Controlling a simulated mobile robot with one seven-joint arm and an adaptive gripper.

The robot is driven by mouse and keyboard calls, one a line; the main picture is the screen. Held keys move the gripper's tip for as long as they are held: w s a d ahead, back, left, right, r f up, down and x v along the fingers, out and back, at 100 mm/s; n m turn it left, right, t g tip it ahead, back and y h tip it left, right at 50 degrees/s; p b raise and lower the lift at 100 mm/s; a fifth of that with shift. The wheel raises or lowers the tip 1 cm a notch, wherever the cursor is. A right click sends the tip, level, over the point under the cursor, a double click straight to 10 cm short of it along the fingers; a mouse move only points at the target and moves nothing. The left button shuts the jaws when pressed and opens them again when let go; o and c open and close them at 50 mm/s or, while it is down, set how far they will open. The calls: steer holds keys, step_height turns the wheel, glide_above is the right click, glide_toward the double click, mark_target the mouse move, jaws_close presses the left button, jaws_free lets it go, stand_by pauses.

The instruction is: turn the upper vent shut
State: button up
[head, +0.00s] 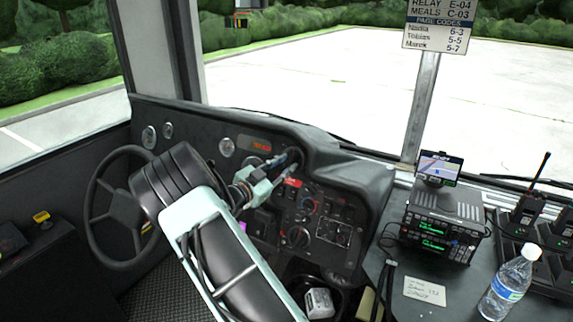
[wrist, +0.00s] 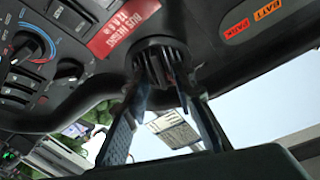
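The upper vent (wrist: 160,62) is a round black vent with slats on the dark dashboard, at the top middle of the wrist view. My gripper (wrist: 167,88) has its two fingers parted, with the tips at either side of the vent's lower part. I cannot tell whether the tips touch its rim. In the head view my gripper (head: 294,158) is at the dashboard, right of the steering wheel, and the vent is hidden or too small to make out there.
A red label (wrist: 122,28) and a control panel with a round knob (wrist: 27,46) lie left of the vent in the wrist view. The steering wheel (head: 92,222) is left of my arm. A radio stack (head: 436,235) and a water bottle (head: 507,285) stand on the right console.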

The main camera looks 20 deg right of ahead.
steer(key=shift+w+d, duration=0.25)
steer(key=shift+d, duration=0.15)
steer(key=shift+c, duration=0.3)
jaws_close()
steer(key=shift+n, duration=0.4)
steer(key=n+t, duration=0.1)
steer(key=n, duration=0.2)
steer(key=n+t+y, duration=0.1)
steer(key=n, duration=0.2)
steer(key=shift+s+d+n+t+y, duration=0.1)
steer(key=shift+s+n+t+y, duration=0.1)
steer(key=shift+n+t+y, duration=0.15)
steer(key=n+t+y+p, duration=0.1)
steer(key=n, duration=0.3)
steer(key=n+t+y, duration=0.1)
steer(key=n, duration=0.3)
steer(key=shift+s+d+y+p, duration=0.1)
steer(key=shift+y+p, duration=0.25)
